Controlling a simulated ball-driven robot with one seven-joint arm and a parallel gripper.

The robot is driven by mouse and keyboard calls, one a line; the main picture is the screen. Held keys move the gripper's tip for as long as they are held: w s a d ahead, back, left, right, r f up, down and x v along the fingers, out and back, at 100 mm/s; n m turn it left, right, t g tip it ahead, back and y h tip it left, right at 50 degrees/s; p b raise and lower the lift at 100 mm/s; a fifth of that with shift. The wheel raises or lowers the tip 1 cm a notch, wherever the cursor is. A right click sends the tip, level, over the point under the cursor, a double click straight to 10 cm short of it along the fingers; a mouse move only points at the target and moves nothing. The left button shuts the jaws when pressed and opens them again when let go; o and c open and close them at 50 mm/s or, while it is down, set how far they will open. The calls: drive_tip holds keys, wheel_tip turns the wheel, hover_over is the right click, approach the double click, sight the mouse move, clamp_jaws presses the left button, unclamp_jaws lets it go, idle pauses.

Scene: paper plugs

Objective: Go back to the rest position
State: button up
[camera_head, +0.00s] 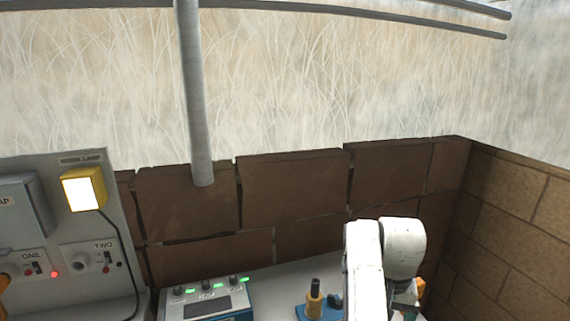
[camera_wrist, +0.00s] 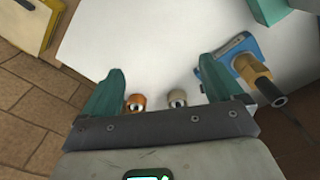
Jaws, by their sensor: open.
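My gripper (camera_wrist: 162,72) shows in the wrist view with its two green fingers spread wide apart over a white table top (camera_wrist: 140,35). Its dark palm bar crosses the lower part of that view. Two small round ends, one orange (camera_wrist: 136,102) and one beige (camera_wrist: 177,98), show between the fingers just past the bar. I cannot tell whether they touch the gripper. In the head view my white arm reaches down at the lower right, and the fingers are not clearly visible there.
A blue-based tool with a brass body and black handle (camera_head: 314,298) stands left of my arm; it also shows right of the gripper in the wrist view (camera_wrist: 252,68). A control box (camera_head: 208,300) with green lights and a lamp panel (camera_head: 84,190) stand further left. Brick walls (camera_head: 400,185) enclose the table.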

drive_tip(key=s+d+f, duration=0.2)
drive_tip(key=s+d, duration=0.1)
drive_tip(key=s+d+f+t+h, duration=0.1)
drive_tip(key=s+d+f, duration=0.2)
drive_tip(key=s, duration=0.1)
drive_tip(key=s+d+f+n+t, duration=0.1)
drive_tip(key=s+d+f, duration=0.2)
drive_tip(key=s, duration=0.1)
drive_tip(key=shift+f+h, duration=0.1)
drive_tip(key=shift+h, duration=0.2)
drive_tip(key=s+a+f+n+t+y, duration=0.1)
drive_tip(key=s+a+n+t+y, duration=0.2)
drive_tip(key=s, duration=1.4)
drive_tip(key=s+f+m+g+h, duration=0.1)
drive_tip(key=s+f+g, duration=0.3)
drive_tip(key=s, duration=0.6)
wheel_tip(320, 180, down, 2)
drive_tip(key=shift+d+f, duration=0.2)
drive_tip(key=shift+d, duration=0.1)
